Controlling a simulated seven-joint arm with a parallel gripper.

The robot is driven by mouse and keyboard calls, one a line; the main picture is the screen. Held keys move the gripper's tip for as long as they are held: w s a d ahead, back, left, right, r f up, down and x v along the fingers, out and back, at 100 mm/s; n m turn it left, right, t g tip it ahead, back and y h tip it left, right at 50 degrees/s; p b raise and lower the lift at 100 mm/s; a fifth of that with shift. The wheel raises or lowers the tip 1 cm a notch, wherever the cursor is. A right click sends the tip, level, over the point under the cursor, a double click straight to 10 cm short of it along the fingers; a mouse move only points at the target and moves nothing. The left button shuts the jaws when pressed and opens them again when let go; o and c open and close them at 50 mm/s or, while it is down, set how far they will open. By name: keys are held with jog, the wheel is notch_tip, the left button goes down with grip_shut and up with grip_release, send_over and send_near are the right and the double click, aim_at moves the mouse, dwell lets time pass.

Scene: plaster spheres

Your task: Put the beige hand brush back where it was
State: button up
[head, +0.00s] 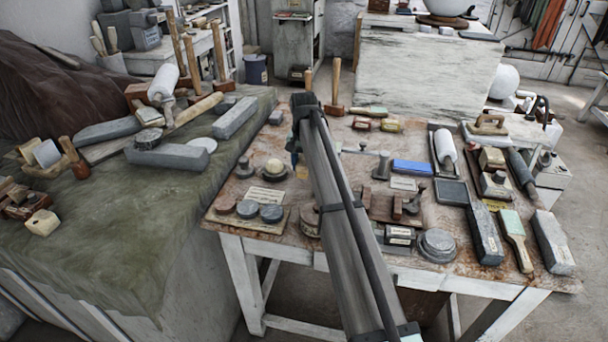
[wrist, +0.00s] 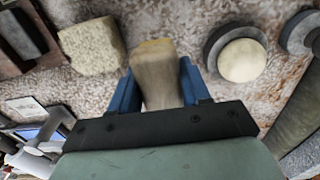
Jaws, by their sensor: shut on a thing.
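The beige hand brush (wrist: 155,72) shows in the wrist view as a beige, tapering piece with a yellowish far end. My gripper (wrist: 159,84) is shut on it, with one blue finger on each side. The part of the brush nearer my wrist is hidden behind the gripper body. In the head view my gripper (head: 294,148) is over the back left part of the worktable (head: 350,138), and my arm covers most of the brush. I cannot tell whether the brush touches the tabletop.
A pale block (wrist: 92,45) and a round cream-topped piece (wrist: 242,60) lie close on either side of the brush. A board with round discs (head: 247,210) is at the table's front left. Tools crowd the right side, including a green-and-tan brush (head: 514,238) and a blue block (head: 412,167).

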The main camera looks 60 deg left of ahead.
jog(key=shift+f, duration=2.05)
jog(key=o, duration=0.8)
jog(key=shift+f, duration=0.15)
notch_tip(320, 180, up, 12)
jog(key=shift+r, duration=0.2)
